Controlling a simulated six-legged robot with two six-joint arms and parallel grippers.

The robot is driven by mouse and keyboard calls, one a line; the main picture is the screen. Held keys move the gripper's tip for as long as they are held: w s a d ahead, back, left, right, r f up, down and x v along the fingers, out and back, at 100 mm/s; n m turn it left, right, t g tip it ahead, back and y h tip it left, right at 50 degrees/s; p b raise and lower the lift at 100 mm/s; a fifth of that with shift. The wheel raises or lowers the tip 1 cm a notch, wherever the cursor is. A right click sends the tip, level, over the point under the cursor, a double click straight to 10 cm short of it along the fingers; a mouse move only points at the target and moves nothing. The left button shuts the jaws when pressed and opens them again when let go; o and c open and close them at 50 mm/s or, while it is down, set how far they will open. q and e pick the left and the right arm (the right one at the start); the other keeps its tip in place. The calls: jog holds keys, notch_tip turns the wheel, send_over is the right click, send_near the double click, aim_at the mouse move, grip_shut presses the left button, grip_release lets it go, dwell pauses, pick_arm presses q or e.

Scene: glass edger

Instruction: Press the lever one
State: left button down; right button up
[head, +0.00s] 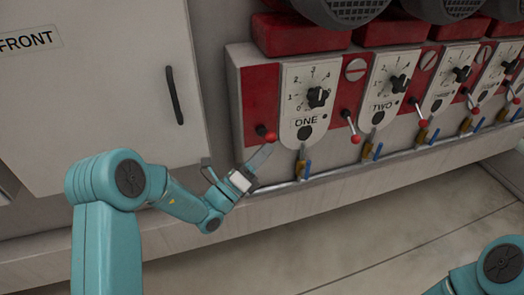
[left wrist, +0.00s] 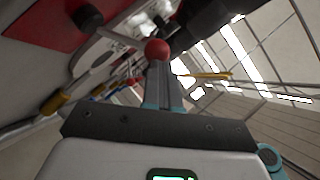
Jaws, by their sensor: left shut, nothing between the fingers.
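Lever one has a red ball knob (head: 269,136) and sits on the red strip just left of the panel labelled ONE (head: 305,121). My left gripper (head: 268,149) is shut and empty, with its fingertips just below the knob in the head view. In the left wrist view the red knob (left wrist: 157,49) shows right at the tips of my left gripper (left wrist: 159,66). I cannot tell whether they touch. My right gripper is out of view; only part of my right arm shows at the lower right.
Panel TWO (head: 383,106) and further dial panels with red-ball levers (head: 355,139) run off to the right. Small valves with blue handles (head: 308,168) stick out below them. A pale cabinet door with a dark handle (head: 174,95) is at the left. The floor in front is clear.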

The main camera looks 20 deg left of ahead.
pick_arm(q)
jog(key=shift+w+r+p, duration=0.1)
jog(key=shift+r+p, duration=0.15)
jog(key=shift+p, duration=0.05)
pick_arm(e)
jog(key=shift+w+r, duration=0.15)
jog(key=shift+r, duration=0.3)
jog(key=shift+w, duration=0.1)
